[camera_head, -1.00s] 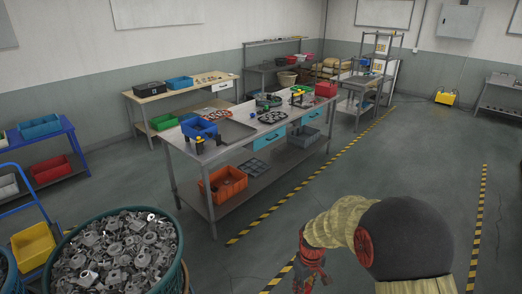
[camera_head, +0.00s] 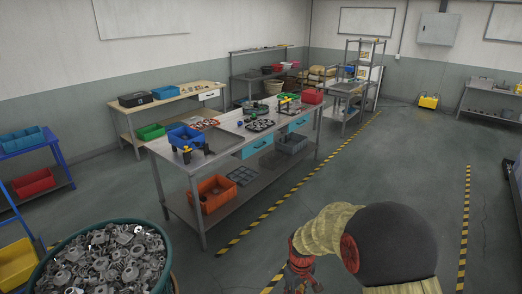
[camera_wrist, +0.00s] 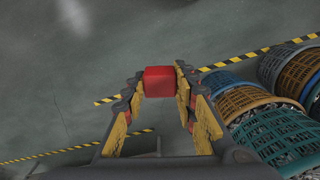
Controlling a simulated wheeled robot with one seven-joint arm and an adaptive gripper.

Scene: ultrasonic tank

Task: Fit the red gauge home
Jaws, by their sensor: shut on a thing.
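The red gauge (camera_wrist: 159,81) shows in the wrist view as a small red block between the tips of my gripper (camera_wrist: 160,84). The fingers are closed on its two sides and hold it over the bare floor. In the head view my gripper (camera_head: 300,276) is at the bottom edge, low in front of my arm, and the gauge cannot be made out there. A long metal workbench (camera_head: 215,153) stands ahead, with small parts on its top. Where the gauge fits cannot be told from these views.
A teal basket of metal parts (camera_head: 110,225) stands at the lower left. Several more baskets (camera_wrist: 250,102) are at the right in the wrist view. A blue bin (camera_head: 186,136) is on the workbench and an orange bin (camera_head: 216,190) below. Floor right of the striped line (camera_head: 300,190) is clear.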

